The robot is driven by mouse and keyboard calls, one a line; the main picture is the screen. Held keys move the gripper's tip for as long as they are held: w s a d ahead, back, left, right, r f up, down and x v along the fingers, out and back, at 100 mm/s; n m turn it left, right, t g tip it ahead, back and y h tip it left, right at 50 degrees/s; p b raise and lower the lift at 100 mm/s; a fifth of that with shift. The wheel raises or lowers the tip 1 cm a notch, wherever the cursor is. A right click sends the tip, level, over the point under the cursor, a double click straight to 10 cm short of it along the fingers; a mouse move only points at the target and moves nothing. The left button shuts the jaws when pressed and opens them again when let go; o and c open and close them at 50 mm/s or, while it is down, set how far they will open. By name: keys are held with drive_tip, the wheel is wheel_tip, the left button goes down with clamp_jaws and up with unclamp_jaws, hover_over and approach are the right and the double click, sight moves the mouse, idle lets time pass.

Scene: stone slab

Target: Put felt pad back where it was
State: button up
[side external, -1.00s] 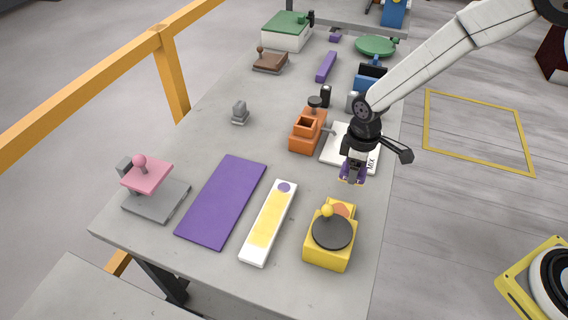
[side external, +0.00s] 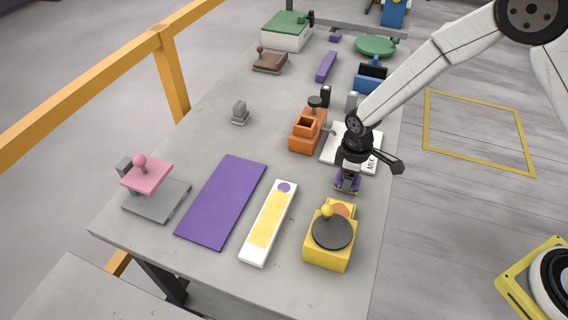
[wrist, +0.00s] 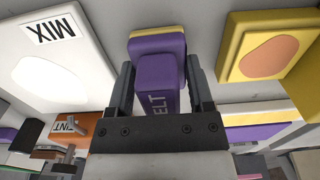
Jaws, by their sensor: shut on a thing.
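The felt pad (wrist: 158,58) is a purple block lettered "ELT" in the part that shows, with a yellow layer along its far edge in the wrist view. My gripper (wrist: 160,85) is shut on it, one dark finger on each side. In the side view my gripper (side external: 347,184) points down between the white MIX plate and the yellow box, with a little purple and yellow showing at its tips. I cannot tell whether the pad touches the slab.
The yellow box (side external: 327,257) with a dark round lid stands just in front. The white MIX plate (side external: 338,158) lies behind, beside an orange block (side external: 305,145). A white strip (side external: 252,252) with a yellow band and a purple mat (side external: 221,202) lie to the left.

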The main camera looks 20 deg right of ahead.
drive_tip(key=shift+f, duration=0.1)
drive_tip(key=o, duration=1.1)
drive_tip(key=shift+r, duration=6.15)
drive_tip(key=shift+d, duration=0.1)
drive_tip(key=s+d+m+t, duration=0.1)
drive_tip(key=s+d+m, duration=0.2)
drive_tip(key=s, duration=0.2)
drive_tip(key=s+d+r+m, duration=0.1)
drive_tip(key=s+d+m, duration=0.2)
drive_tip(key=s+d, duration=0.1)
drive_tip(key=s+d+r+m+t, duration=0.1)
drive_tip(key=s+d+m, duration=0.2)
drive_tip(key=s+d, duration=0.1)
drive_tip(key=shift+s+r+t, duration=0.15)
drive_tip(key=shift+s+t, duration=0.15)
drive_tip(key=shift+s, duration=0.5)
